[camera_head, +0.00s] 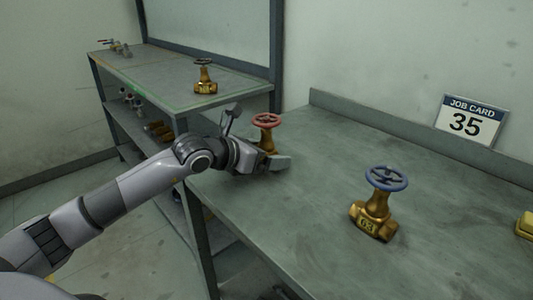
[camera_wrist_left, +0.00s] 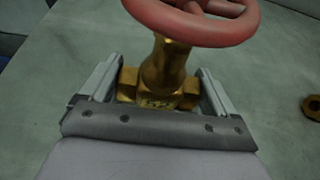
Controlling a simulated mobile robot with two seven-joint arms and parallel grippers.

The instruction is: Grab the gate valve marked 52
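A brass gate valve with a red handwheel (camera_head: 266,121) stands upright near the left edge of the near table. My left gripper (camera_head: 268,162) is low at this valve. In the left wrist view its fingers (camera_wrist_left: 160,88) are open on either side of the brass base, and I see no clear grip. A brass valve with a blue handwheel (camera_head: 375,205), marked 63, stands to the right. My right gripper is out of view.
Another brass valve with a dark handwheel (camera_head: 205,78) stands on the back bench (camera_head: 165,85); its number is too small to read. A yellow object (camera_head: 525,225) lies at the right edge.

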